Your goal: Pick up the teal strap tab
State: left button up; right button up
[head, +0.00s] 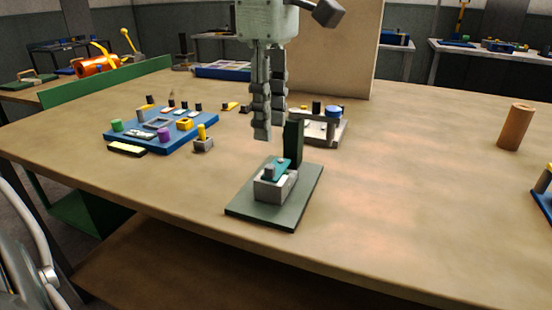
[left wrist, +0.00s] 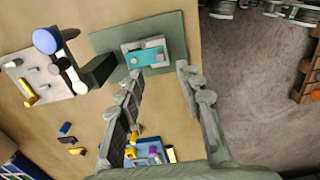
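The teal strap tab (head: 281,166) lies on a small grey block (head: 266,190) on a dark green base plate (head: 295,210) near the table's front edge. A dark upright post (head: 293,142) stands at the back of the plate. In the left wrist view the strap tab (left wrist: 145,57) shows from above, on the light block. My left gripper (head: 270,130) points down above and slightly behind the tab, apart from it. Its fingers (left wrist: 160,75) are spread with nothing between them. My right gripper is in neither view.
A blue tray (head: 200,131) with several small parts stands at the left. A grey fixture (head: 325,128) with a blue knob is behind the plate, to the right. A brown cylinder (head: 515,127) stands far right. The table between plate and cylinder is clear.

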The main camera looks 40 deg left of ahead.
aim_at(274, 167)
pick_arm(q)
jog(key=f, duration=0.7)
jog(key=shift+d+f, duration=0.2)
jog(key=shift+d, duration=0.1)
grip_shut()
